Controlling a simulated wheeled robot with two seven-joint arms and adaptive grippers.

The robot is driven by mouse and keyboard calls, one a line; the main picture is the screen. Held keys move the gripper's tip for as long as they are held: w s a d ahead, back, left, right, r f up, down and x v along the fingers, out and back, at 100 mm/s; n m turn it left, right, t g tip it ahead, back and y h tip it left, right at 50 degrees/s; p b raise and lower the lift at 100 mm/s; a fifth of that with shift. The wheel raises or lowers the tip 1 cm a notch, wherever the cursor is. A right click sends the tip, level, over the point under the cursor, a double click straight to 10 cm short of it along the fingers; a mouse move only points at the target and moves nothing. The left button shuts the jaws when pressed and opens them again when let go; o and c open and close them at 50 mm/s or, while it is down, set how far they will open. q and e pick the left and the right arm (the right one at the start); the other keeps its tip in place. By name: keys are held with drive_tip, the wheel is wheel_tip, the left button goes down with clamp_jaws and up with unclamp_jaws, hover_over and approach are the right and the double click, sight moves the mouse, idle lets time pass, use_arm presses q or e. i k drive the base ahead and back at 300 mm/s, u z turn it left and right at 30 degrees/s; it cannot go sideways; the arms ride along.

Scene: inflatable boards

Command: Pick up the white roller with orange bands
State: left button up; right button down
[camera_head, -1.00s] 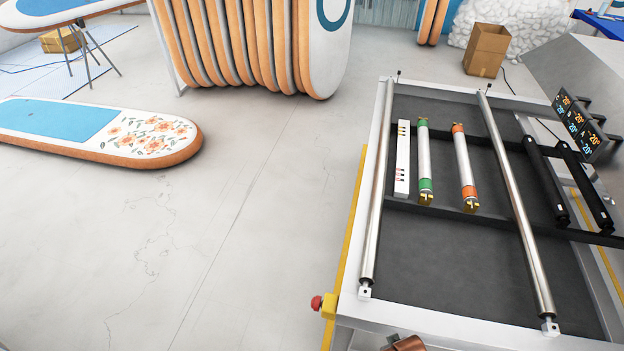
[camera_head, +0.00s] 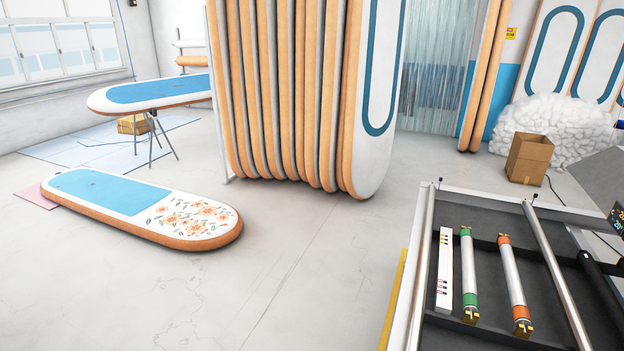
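The white roller with orange bands (camera_head: 513,283) lies lengthwise in the dark bed of the machine table at the lower right. It has an orange band near each end and yellow end pieces. A similar white roller with green bands (camera_head: 468,272) lies just to its left. A white strip with small markings (camera_head: 445,270) lies left of that one. Neither of my grippers shows in the head view.
The machine table (camera_head: 417,270) has metal side rails, one rail (camera_head: 556,270) right of the rollers. A floral paddle board (camera_head: 140,208) lies at left. Upright boards (camera_head: 300,90) stand behind. A cardboard box (camera_head: 528,158) sits at back right. The middle floor is clear.

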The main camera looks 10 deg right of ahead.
sight(521, 314)
drive_tip(key=z, duration=1.65)
